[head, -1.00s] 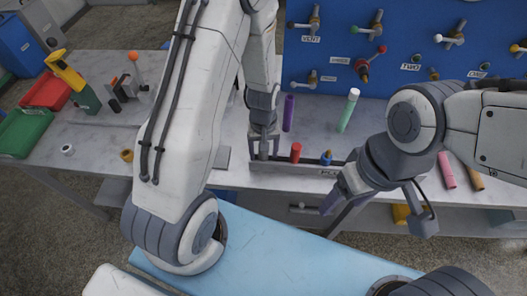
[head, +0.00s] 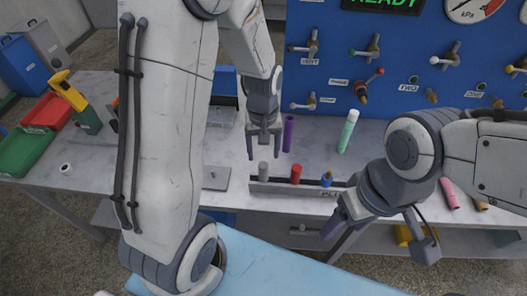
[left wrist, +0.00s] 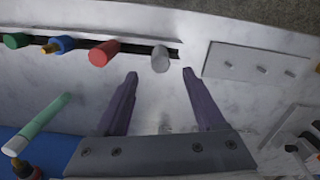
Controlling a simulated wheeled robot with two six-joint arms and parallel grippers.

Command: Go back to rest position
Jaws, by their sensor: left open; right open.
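My left gripper (head: 264,152) is open and empty, pointing down above the bench, just behind the rack in the head view. In the left wrist view its two fingers (left wrist: 160,80) are spread apart, and a grey plug (left wrist: 160,59) shows between and beyond their tips. The grey plug (head: 263,168) stands at the left end of the rack (head: 285,188), beside a red plug (head: 296,174) and a blue one (head: 327,179). My right gripper (head: 343,224) is open at the bench's front edge, partly hidden by its own wrist.
A purple tube (head: 289,133) and a green tube (head: 348,131) stand near the blue valve panel (head: 330,70). A pink tube (head: 449,194) is at right. Red (head: 48,112) and green (head: 24,151) bins are at left. A flat metal plate (head: 216,178) lies left of the rack.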

